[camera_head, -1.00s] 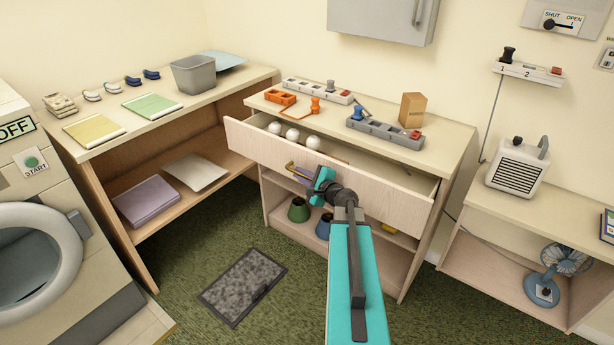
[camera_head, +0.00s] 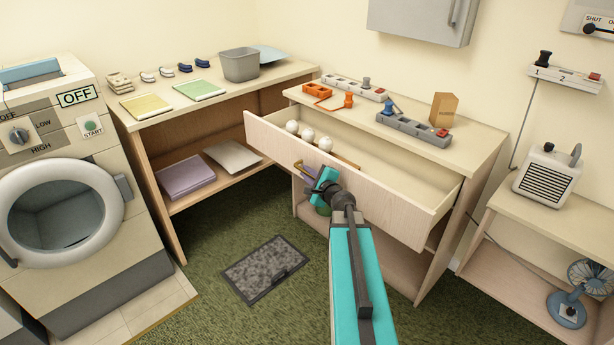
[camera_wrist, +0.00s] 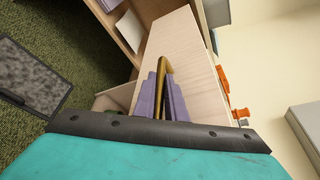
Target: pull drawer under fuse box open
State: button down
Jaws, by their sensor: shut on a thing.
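The wooden drawer (camera_head: 385,192) under the grey fuse box (camera_head: 425,18) stands well open. Its front panel is pulled out from the bench, and several white round bulbs sit inside at the left. A brass handle (camera_head: 301,168) is on the drawer front, and it also shows in the wrist view (camera_wrist: 165,75). My gripper (camera_head: 318,182) is at the handle. In the wrist view its purple fingers (camera_wrist: 164,98) are shut around the handle. The part of the handle between the fingers is partly hidden.
Power strips, orange parts and a small cardboard box (camera_head: 443,109) lie on the bench top (camera_head: 470,142). A washing machine (camera_head: 75,190) stands left. A grey mat (camera_head: 265,268) lies on the green carpet. A heater (camera_head: 546,174) and fan (camera_head: 575,290) are at right.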

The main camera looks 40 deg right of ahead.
jog(key=shift+s+f, duration=0.1)
jog(key=c, duration=1.8)
grip_release()
jog(key=shift+v, duration=2.85)
jog(key=shift+r+p, duration=0.25)
jog(key=shift+p, duration=0.85)
jog(key=p+v, duration=0.2)
jog(key=p, duration=0.7)
jog(key=shift+s+a, duration=0.1)
jog(key=shift+s, duration=0.1)
